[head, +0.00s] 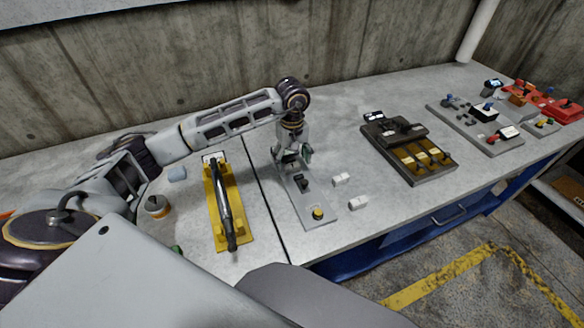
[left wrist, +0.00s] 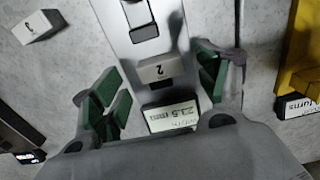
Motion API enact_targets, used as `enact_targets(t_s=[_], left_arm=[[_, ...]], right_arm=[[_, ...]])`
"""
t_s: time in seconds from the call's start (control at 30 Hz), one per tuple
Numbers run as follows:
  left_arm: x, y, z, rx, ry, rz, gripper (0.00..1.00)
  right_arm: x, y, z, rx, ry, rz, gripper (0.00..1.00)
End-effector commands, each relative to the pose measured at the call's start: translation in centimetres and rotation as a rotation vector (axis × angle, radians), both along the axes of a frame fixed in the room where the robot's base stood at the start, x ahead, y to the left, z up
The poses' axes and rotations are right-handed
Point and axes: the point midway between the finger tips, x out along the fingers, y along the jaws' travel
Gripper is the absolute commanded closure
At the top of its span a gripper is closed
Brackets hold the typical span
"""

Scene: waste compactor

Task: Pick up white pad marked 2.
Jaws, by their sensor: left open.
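My left gripper (head: 292,157) points down over that end. In the left wrist view its green-padded fingers (left wrist: 160,88) stand open on both sides of the pad, with nothing gripped. My right gripper is not in view.
Two loose white blocks (head: 341,179) (head: 358,203) lie right of the plate. A yellow base with a dark handle (head: 243,203) stands left of it. A dark board with amber parts (head: 410,145) and other panels are farther right. A concrete wall (head: 150,60) is behind.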

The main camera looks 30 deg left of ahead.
Motion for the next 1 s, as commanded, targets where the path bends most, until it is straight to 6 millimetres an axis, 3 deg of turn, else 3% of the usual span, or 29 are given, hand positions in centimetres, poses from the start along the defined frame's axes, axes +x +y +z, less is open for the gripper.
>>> enact_targets(t_s=[0.3,0.8,1.0], left_arm=[[0.0,0.1,-2.6,0.001,-0.001,0.0,0.26],[0.0,0.1,-2.8,0.001,-0.001,0.0,0.26],[0.0,0.1,-2.8,0.001,-0.001,0.0,0.52]], right_arm=[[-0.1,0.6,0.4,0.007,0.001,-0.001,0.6],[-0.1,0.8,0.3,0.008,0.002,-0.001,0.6],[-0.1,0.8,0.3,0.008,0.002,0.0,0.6]])
